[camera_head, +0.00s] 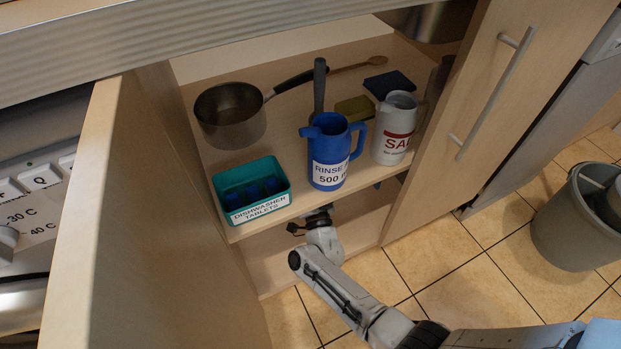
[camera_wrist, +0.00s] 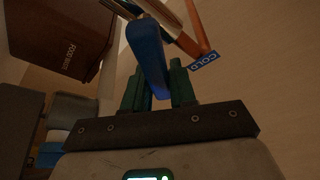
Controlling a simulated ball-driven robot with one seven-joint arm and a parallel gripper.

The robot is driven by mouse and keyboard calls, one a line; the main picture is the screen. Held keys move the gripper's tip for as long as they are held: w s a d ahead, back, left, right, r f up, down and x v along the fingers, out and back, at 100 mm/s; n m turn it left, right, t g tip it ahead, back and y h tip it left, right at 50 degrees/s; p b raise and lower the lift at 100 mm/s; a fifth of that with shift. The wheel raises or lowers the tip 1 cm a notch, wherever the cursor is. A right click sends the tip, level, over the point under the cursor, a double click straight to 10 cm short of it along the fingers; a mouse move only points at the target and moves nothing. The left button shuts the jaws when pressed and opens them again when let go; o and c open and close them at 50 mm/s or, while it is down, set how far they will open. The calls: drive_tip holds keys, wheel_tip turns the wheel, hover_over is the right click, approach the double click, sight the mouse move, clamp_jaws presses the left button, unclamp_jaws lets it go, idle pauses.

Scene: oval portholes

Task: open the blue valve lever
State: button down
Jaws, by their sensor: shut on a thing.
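The blue valve lever (camera_wrist: 147,52) stands near the top middle of the wrist view, its lower end between the green fingers of my gripper (camera_wrist: 157,85). My gripper is shut on the lever. A pipe with a copper-coloured end (camera_wrist: 190,42) runs just behind the lever, with a blue COLD label (camera_wrist: 204,60) beside it. In the head view my gripper (camera_head: 308,222) reaches under the front edge of the cupboard shelf, and the lever in its grip is hidden there.
The shelf (camera_head: 285,212) above my gripper holds a teal tablet box (camera_head: 275,168), a blue jug (camera_head: 330,150), a white jug (camera_head: 395,128) and a pan (camera_head: 230,115). Open cupboard doors (camera_head: 130,210) (camera_head: 490,90) flank it. A brown FOOD WASTE box (camera_wrist: 68,35) is at upper left in the wrist view.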

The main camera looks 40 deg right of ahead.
drive_tip(key=shift+f, duration=0.1)
drive_tip(key=c, duration=1)
unclamp_jaws()
drive_tip(key=shift+c, duration=0.2)
drive_tip(key=shift+o, duration=0.2)
drive_tip(key=shift+w+r, duration=0.1)
drive_tip(key=shift+r, duration=0.1)
